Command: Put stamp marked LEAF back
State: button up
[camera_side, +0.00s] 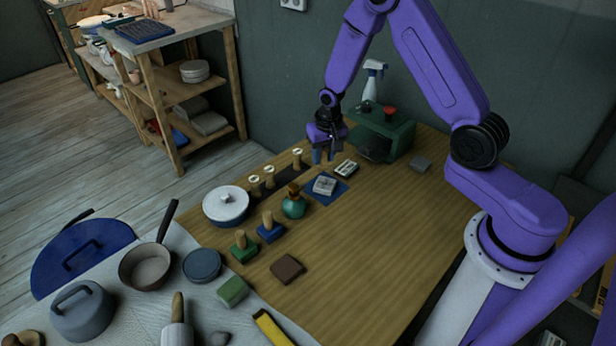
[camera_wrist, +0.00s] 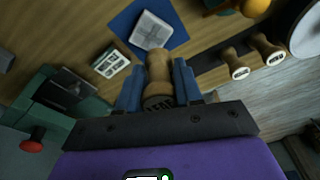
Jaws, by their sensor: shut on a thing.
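My gripper (camera_side: 323,156) is shut on a wooden stamp (camera_wrist: 158,68). In the wrist view the stamp sits between the blue fingers, and its dark end near the palm bears lettering that seems to read LEAF. A dark rack (camera_side: 288,177) lies on the bench, to the left of and below my gripper in the side view. Wooden stamps with pale round labels stand there, one at the near end (camera_side: 254,186) and another beside it (camera_wrist: 235,66). I cannot tell whether the held stamp touches anything below.
A grey slab (camera_side: 324,185) lies on a blue mat (camera_side: 340,193), with a pale block (camera_side: 346,169) beside it. A green machine (camera_side: 388,131) stands behind my gripper.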

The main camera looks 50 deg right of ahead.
jog(key=a+r, duration=0.3)
jog(key=a, duration=0.1)
jog(key=w+f, duration=0.3)
jog(key=w, duration=0.1)
jog(key=w+f, duration=0.3)
jog(key=w, duration=0.1)
jog(key=w+f, duration=0.3)
jog(key=w, duration=0.1)
jog(key=shift+w+d+f, duration=0.15)
jog(key=shift+d+f, duration=0.05)
jog(key=shift+d, duration=0.1)
jog(key=shift+w+f, duration=0.25)
jog(key=shift+f, duration=1.5)
jog(key=shift+f, duration=0.1)
jog(key=o, duration=0.6)
